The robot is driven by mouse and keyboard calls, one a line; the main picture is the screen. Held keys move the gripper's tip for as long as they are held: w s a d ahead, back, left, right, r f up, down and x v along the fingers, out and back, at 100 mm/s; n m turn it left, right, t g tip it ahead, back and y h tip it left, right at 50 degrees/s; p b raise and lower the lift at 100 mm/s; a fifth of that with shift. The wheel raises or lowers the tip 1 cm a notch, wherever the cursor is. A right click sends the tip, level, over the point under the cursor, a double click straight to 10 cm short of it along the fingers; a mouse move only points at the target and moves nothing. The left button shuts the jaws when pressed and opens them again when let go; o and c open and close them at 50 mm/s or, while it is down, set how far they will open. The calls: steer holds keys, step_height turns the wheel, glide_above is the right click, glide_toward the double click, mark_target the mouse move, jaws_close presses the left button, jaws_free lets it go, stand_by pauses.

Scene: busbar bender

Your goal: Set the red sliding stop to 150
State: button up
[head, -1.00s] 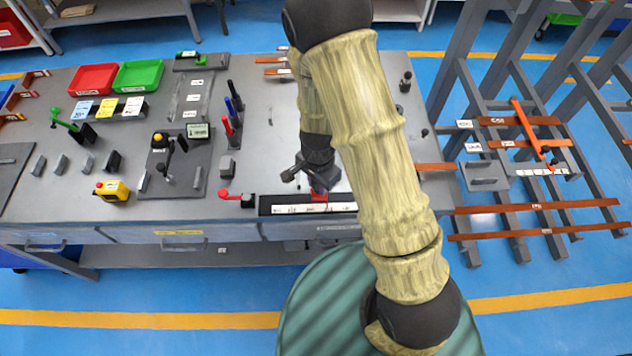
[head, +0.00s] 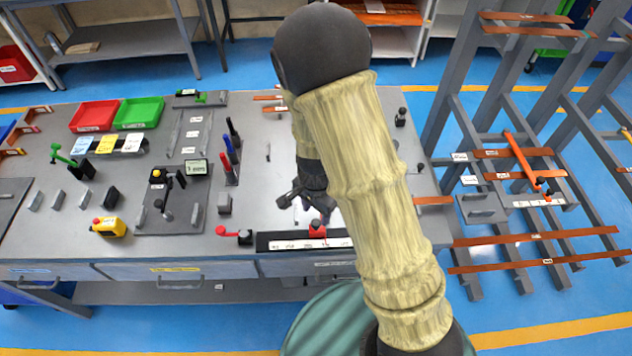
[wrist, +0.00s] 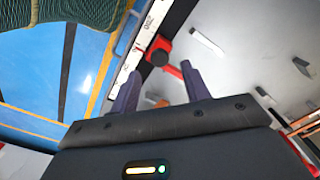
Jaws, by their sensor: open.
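The red sliding stop (head: 318,230) sits on the white-marked scale (head: 285,244) at the bench's front edge, toward the right of its visible length. In the wrist view the stop (wrist: 158,46) has a dark round knob and lies beside the scale (wrist: 128,66). My gripper (head: 316,212) is just behind and above the stop in the head view. In the wrist view my gripper (wrist: 158,85) is open, its two fingers apart and empty, with the stop beyond the fingertips. The number at the stop is too small to read, and my arm hides the scale's right end.
A red lever with a black end (head: 235,235) stands left of the scale. A grey block (head: 224,204) and upright colored-handled tools (head: 230,157) stand behind it. A yellow box (head: 108,227) sits further left. A rack with copper bars (head: 530,238) stands to the right.

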step_height(320, 180, up, 13)
steer(key=p, duration=0.1)
steer(key=shift+d, duration=0.1)
stand_by(0.6)
steer(key=s+d+r+n+t, duration=0.2)
steer(key=s+d+r+n, duration=0.2)
steer(key=d+n, duration=0.5)
steer(key=shift+s+d+t, duration=0.3)
steer(key=shift+s+d, duration=0.7)
steer(key=shift+s, duration=0.15)
